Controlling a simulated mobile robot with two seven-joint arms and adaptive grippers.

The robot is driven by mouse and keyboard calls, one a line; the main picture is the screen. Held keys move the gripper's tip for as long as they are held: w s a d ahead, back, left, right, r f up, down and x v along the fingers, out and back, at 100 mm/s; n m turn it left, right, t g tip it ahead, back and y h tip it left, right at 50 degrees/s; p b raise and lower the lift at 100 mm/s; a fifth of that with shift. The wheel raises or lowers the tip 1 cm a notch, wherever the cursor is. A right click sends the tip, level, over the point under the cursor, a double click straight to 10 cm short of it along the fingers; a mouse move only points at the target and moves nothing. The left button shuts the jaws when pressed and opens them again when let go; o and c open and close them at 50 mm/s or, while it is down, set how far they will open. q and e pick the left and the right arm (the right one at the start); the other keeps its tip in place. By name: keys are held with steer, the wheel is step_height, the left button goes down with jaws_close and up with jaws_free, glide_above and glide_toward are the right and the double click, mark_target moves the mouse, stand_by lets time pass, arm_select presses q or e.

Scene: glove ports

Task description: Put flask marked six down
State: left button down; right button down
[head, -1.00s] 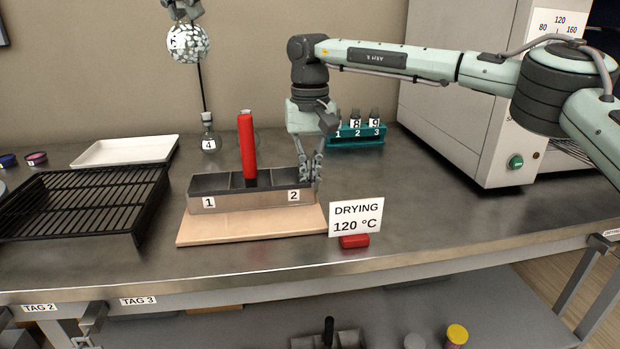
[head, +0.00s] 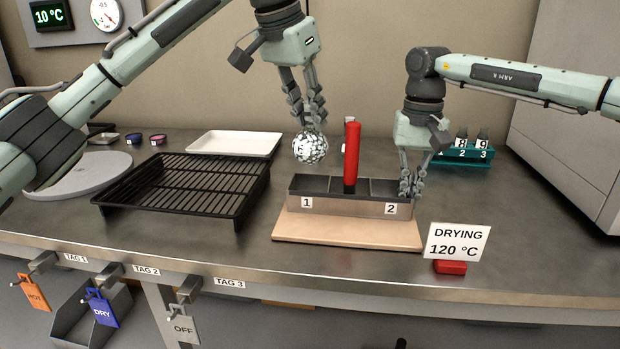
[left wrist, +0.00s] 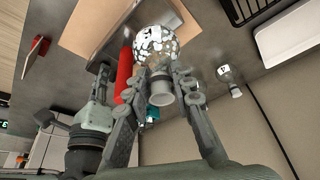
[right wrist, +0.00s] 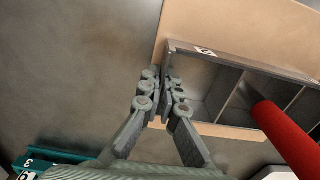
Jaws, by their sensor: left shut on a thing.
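A round flask (head: 309,148) with a white mosaic pattern hangs from my left gripper (head: 309,122), just above and behind compartment 1 of the caddy (head: 338,207). The left wrist view shows its patterned bulb (left wrist: 157,42) and its neck (left wrist: 161,88) between my fingers. No number is readable on it now. My right gripper (head: 411,188) is low at the caddy's right end, by compartment 2. In the right wrist view its fingers (right wrist: 162,78) are close together at the end wall; whether they clamp it is unclear. Another flask, marked 4, shows in the left wrist view (left wrist: 228,78).
A red upright handle (head: 351,157) rises from the caddy's middle. The caddy stands on a tan board (head: 345,234). A black rack (head: 185,187) and white tray (head: 235,143) lie left. A teal holder (head: 466,153) and the "DRYING 120 °C" sign (head: 457,242) are at right.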

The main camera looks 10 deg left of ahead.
mark_target(309, 159)
arm_select(q)
step_height(309, 159, down, 8)
steer(key=shift+f, duration=0.15)
steer(key=shift+f, duration=0.1)
steer(key=c, duration=1.3)
jaws_free()
steer(key=v, duration=1.2)
arm_select(e)
steer(key=c, duration=1.6)
jaws_free()
steer(key=shift+c, duration=0.2)
